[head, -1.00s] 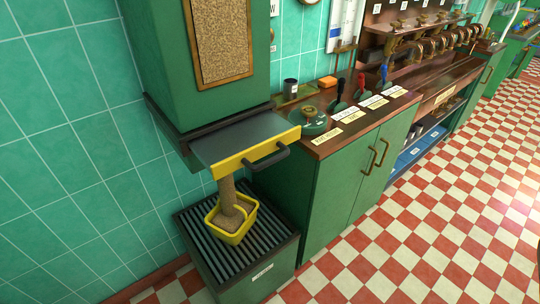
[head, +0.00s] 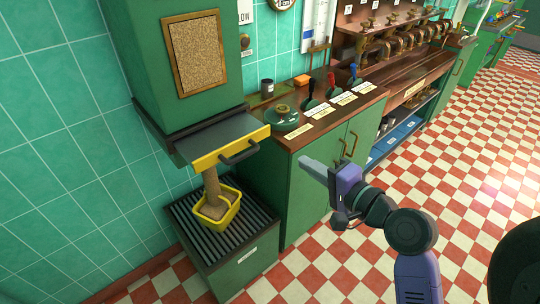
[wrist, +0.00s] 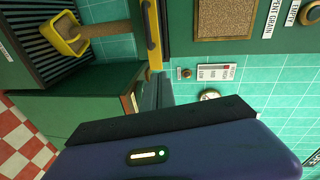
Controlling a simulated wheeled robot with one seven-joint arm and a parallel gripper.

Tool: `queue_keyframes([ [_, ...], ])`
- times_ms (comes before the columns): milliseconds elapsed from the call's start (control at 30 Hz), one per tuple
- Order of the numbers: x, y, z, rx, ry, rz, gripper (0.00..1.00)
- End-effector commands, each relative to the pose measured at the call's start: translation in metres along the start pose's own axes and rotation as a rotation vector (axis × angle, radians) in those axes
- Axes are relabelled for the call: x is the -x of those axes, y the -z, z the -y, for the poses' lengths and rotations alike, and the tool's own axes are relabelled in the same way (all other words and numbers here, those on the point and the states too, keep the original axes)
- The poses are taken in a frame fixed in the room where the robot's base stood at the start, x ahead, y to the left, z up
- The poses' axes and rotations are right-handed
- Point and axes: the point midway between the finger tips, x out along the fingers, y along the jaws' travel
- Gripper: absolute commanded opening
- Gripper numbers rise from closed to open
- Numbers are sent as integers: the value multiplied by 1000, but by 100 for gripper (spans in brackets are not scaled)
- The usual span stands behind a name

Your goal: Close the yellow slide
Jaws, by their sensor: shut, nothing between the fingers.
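The yellow slide (head: 232,150) sticks out from under the green hopper (head: 190,90), its grey plate exposed and a dark handle (head: 240,154) on its yellow front. In the wrist view the yellow front (wrist: 152,50) is seen edge-on near the top. A column of grain (head: 212,185) falls below the slide into a yellow bin (head: 233,212), heaped with grain. My gripper (head: 306,162) is shut and empty, right of the slide and apart from it, in front of the green cabinet. Its fingers (wrist: 158,90) show in the wrist view.
The bin stands on a slatted green stand (head: 190,225). The cabinet (head: 310,190) right of the slide carries a copper counter with several levers and labels. Cabinet door handles (head: 350,148) are close to my gripper. The checkered floor (head: 330,270) is clear.

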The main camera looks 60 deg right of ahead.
Motion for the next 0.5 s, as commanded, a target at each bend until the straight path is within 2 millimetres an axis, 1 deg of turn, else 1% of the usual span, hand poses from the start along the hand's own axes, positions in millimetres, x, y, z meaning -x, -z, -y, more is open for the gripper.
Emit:
queue_keyframes([
  [33,0,-11,-5,-48,-16,42,0],
  [100,1,-20,-8,-96,-33,78,0],
  [267,-7,-23,-11,-124,-44,85,0],
  [367,-21,-24,-10,-122,-43,85,0],
  [500,-47,-26,-10,-122,-43,85,0],
])
